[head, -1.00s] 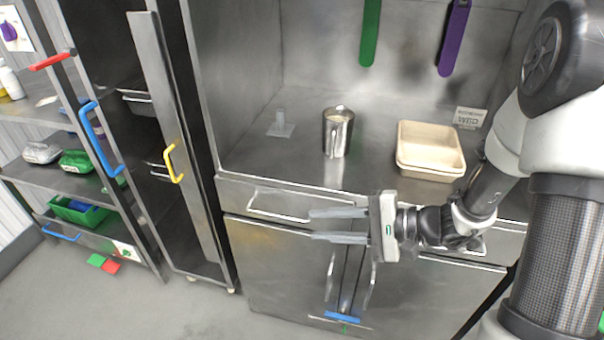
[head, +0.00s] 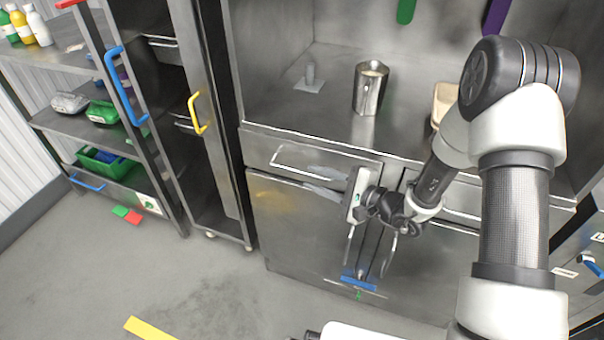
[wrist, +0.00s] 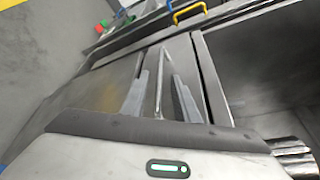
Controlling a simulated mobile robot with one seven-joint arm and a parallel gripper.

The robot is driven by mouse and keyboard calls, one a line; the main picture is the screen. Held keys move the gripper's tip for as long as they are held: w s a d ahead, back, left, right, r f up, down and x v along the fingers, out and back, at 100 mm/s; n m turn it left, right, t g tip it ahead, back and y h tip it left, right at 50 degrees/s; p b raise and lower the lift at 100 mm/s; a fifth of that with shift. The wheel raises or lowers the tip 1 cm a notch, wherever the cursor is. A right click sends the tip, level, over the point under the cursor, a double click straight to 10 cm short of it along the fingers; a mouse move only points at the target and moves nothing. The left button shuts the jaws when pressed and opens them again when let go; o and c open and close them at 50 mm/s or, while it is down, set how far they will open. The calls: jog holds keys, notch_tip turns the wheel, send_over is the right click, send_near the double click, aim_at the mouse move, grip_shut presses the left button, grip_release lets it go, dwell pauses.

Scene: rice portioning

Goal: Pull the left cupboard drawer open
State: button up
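The left cupboard drawer (head: 257,146) is a steel front under the worktop and looks shut. Its long bar handle (head: 300,151) runs across it; in the wrist view the bar (wrist: 160,82) stands between my two fingers. My gripper (head: 307,178) is open and points left along the drawer front, its fingers one above the other in the head view. In the wrist view my gripper (wrist: 158,76) has a gap between each finger and the bar. I cannot tell whether either finger touches it. The handle's right end is partly hidden by my gripper.
Cupboard doors with upright handles (head: 349,246) are below the drawer. A steel container (head: 369,90) and a cream tray (head: 442,105) stand on the worktop. A rack with a yellow handle (head: 197,114) is to the left. The floor (head: 215,275) in front is mostly clear.

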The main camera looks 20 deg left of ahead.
aim_at(307, 174)
jog(key=x, duration=0.5)
jog(key=shift+w+a, duration=0.1)
grip_shut()
